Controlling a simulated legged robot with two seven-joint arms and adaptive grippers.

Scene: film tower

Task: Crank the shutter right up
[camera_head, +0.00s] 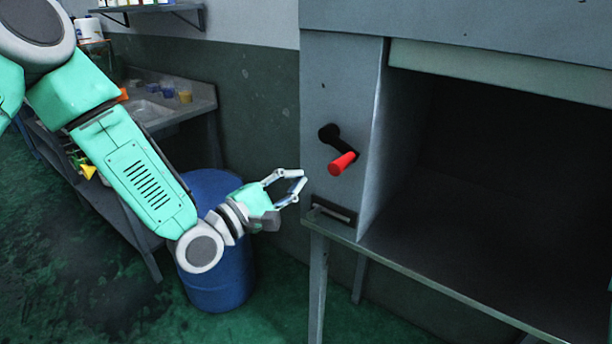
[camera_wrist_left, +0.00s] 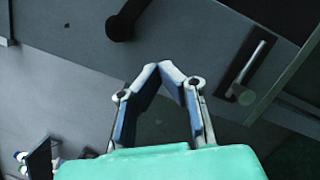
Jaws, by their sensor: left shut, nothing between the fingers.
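The crank has a black arm (camera_head: 328,134) and a red handle (camera_head: 342,163) pointing down and outward on the grey cabinet's side panel (camera_head: 345,90). The pale shutter (camera_head: 500,72) shows as a strip along the top of the cabinet's opening, with the dark inside open below it. My left gripper (camera_head: 303,181) is shut and empty, left of and slightly below the red handle, apart from it. In the left wrist view the fingertips (camera_wrist_left: 164,70) meet, and a dark round part, seemingly of the crank (camera_wrist_left: 121,27), shows above them. The red handle is not visible there.
A black recessed plate with a bar (camera_head: 333,212) sits below the crank; it also shows in the left wrist view (camera_wrist_left: 248,62). The cabinet's table edge (camera_head: 420,276) runs below the opening. A blue barrel (camera_head: 222,280) stands behind my left arm, near a sink counter (camera_head: 185,105).

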